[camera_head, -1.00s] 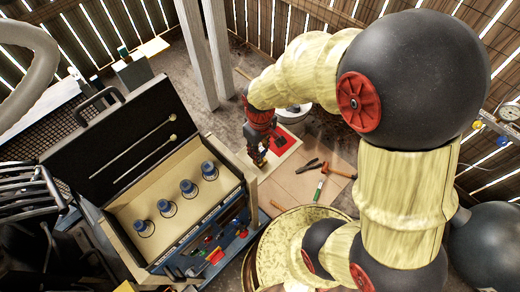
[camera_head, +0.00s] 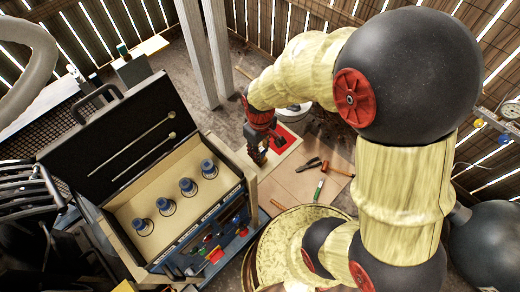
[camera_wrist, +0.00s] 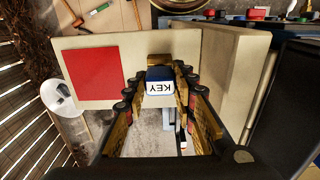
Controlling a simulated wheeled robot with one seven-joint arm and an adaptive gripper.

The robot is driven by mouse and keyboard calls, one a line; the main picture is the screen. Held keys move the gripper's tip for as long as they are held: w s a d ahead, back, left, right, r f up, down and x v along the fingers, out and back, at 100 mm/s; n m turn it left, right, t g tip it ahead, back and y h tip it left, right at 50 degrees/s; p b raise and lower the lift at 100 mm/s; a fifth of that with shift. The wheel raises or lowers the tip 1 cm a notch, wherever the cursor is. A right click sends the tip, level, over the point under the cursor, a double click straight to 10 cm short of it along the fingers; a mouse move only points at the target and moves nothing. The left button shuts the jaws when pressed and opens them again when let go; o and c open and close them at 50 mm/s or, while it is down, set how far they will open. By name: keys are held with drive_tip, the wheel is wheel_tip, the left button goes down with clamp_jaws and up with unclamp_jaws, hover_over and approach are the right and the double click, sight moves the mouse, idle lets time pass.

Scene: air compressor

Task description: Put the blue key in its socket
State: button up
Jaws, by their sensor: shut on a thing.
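My gripper (camera_head: 257,156) hangs over the cream board, beside the right end of the open toolbox. In the wrist view my gripper (camera_wrist: 160,92) is shut on the blue key (camera_wrist: 160,74), a blue block with a white face lettered KEY. The key is between the fingertips, in front of the cream board (camera_wrist: 120,46). I cannot tell whether it touches the board. No socket can be made out; the fingers and key cover part of the board. In the head view the key is too small to tell.
A red square (camera_wrist: 95,78) lies on the board beside the key. The toolbox (camera_head: 150,240) with several blue-capped pieces stands close by on the left. Pliers (camera_head: 309,164), a hammer (camera_head: 338,170) and a screwdriver (camera_head: 318,190) lie to the right of my gripper.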

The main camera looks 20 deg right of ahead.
drive_tip(key=shift+f, duration=0.3)
drive_tip(key=o, duration=1.2)
drive_tip(key=shift+o, duration=0.2)
drive_tip(key=shift+r, duration=0.1)
wheel_tip(320, 180, up, 12)
idle(0.3)
